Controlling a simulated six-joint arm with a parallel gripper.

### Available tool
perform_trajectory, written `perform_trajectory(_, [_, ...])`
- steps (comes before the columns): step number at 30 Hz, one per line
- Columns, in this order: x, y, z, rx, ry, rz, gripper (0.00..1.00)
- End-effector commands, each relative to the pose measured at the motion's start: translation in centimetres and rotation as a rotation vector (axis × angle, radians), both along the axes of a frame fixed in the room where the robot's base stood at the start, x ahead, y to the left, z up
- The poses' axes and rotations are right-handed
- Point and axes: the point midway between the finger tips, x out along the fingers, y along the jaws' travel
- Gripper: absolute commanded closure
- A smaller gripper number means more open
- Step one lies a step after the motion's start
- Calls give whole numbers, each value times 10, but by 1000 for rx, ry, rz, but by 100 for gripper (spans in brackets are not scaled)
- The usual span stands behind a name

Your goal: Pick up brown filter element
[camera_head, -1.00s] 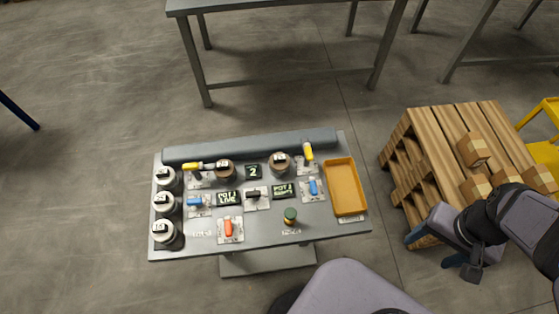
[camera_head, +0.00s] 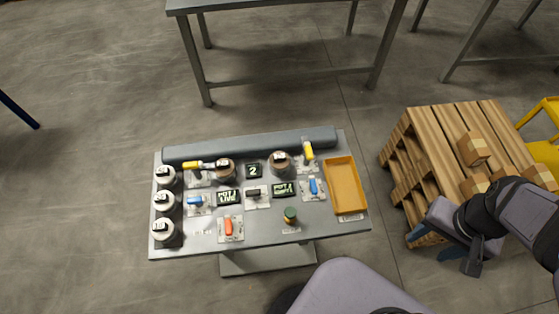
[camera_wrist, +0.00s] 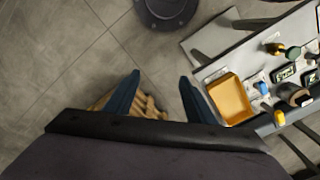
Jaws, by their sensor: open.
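A small upright cylinder (camera_head: 290,215) with a dark green top and a brownish lower part stands at the front right of the grey bench (camera_head: 262,238). It also shows in the wrist view (camera_wrist: 293,53). I cannot tell whether it is the brown filter element. Two brown-sided pots with dark tops, a left pot (camera_head: 225,169) and a right pot (camera_head: 280,164), stand at the back of the bench; their insides are hidden. My gripper (camera_head: 432,243) is open and empty, right of the bench by the pallet. Its two blue fingers (camera_wrist: 160,76) stand apart in the wrist view.
An orange tray (camera_head: 345,187) lies empty at the bench's right end. White-grey canisters (camera_head: 164,203) line the left end. Yellow, blue, black and red handles stand among the small displays. A wooden pallet (camera_head: 425,155) with cardboard boxes stands right of the bench.

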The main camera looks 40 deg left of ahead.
Motion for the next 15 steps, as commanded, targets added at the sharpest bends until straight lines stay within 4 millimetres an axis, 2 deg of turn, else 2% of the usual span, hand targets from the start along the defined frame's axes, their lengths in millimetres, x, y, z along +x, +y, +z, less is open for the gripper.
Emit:
perform_trajectory(5, [34, 33, 7, 0, 0, 95, 50])
perform_trajectory(8, [61, 71, 10, 0, 0, 183, 50])
perform_trajectory(11, [85, 125, 12, 0, 3, 288, 50])
perform_trajectory(12, [92, 150, 12, 0, 3, 330, 50])
perform_trajectory(14, [98, 188, 10, -1, 4, 395, 50])
perform_trajectory(15, [99, 215, 8, -1, 4, 437, 50])
